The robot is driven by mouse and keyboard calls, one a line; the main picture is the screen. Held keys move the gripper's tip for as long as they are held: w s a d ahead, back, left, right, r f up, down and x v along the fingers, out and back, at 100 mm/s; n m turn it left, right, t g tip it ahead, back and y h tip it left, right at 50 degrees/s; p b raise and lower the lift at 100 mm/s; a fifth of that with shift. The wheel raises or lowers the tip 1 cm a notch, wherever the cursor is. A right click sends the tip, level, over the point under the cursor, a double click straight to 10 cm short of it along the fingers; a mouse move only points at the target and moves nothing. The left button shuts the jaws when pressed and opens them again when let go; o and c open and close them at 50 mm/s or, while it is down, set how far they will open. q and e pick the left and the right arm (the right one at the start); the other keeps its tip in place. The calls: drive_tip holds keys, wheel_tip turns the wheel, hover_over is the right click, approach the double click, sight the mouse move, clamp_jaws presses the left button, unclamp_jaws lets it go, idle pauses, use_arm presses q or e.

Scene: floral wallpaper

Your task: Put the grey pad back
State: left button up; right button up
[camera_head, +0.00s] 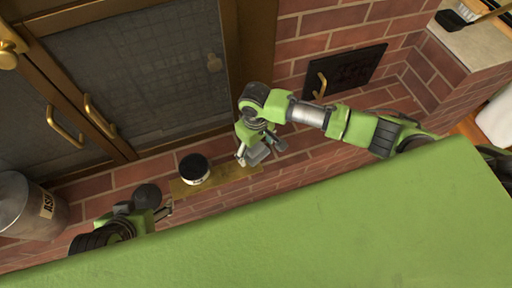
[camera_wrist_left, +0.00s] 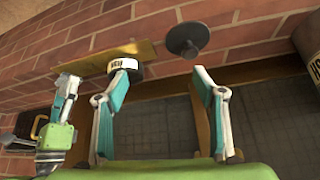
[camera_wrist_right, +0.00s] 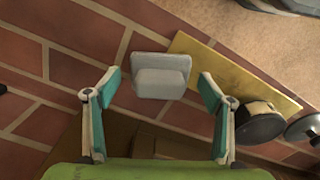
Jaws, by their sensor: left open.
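The grey pad (camera_wrist_right: 160,80) is a pale grey slab with a thicker block on its near face. In the right wrist view it is between my right gripper's (camera_wrist_right: 160,85) open fingers, with gaps on both sides. In the head view the grey pad (camera_head: 258,154) is partly covered by my right gripper (camera_head: 262,150), at the right end of a gold board (camera_head: 232,173). I cannot tell whether it touches the board. My left gripper (camera_wrist_left: 163,82) is open and empty.
A black-lidded jar (camera_head: 194,168) stands on the gold board. A dark grey disc with a knob (camera_wrist_left: 188,38) is beyond my left fingers. A metal ash bin (camera_head: 28,208) is far left. Glass doors (camera_head: 135,70) and brick surround the area; a green surface (camera_head: 330,230) fills the front.

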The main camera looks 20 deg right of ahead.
sight(256, 147)
drive_tip(key=shift+r, duration=0.3)
wheel_tip(256, 147, up, 3)
drive_tip(key=shift+f+p, duration=0.2)
drive_tip(key=shift+p, duration=0.45)
wheel_tip(256, 147, up, 2)
drive_tip(key=shift+p, duration=0.4)
wheel_tip(256, 147, up, 4)
drive_tip(key=shift+p, duration=0.65)
drive_tip(key=s+a+t+y, duration=0.2)
drive_tip(key=s+a+y, duration=0.1)
drive_tip(key=s+a, duration=0.4)
use_arm(q)
drive_tip(key=s+f+g, duration=0.1)
drive_tip(key=s, duration=0.1)
drive_tip(key=s+a+f+g, duration=0.1)
drive_tip(key=s+f, duration=0.1)
drive_tip(key=shift+s+a+f+g+y+p, duration=0.2)
drive_tip(key=shift+f+g+y+p, duration=0.1)
drive_tip(key=shift+g+p, duration=0.1)
use_arm(e)
drive_tip(key=s+d+f+m+t+h, duration=0.1)
drive_tip(key=s+d+f+m+h, duration=0.1)
drive_tip(key=s+d, duration=0.8)
drive_tip(key=d, duration=0.4)
drive_tip(key=shift+f+m+h, duration=0.2)
drive_tip(key=shift+m+h, duration=0.1)
drive_tip(key=shift+m, duration=0.1)
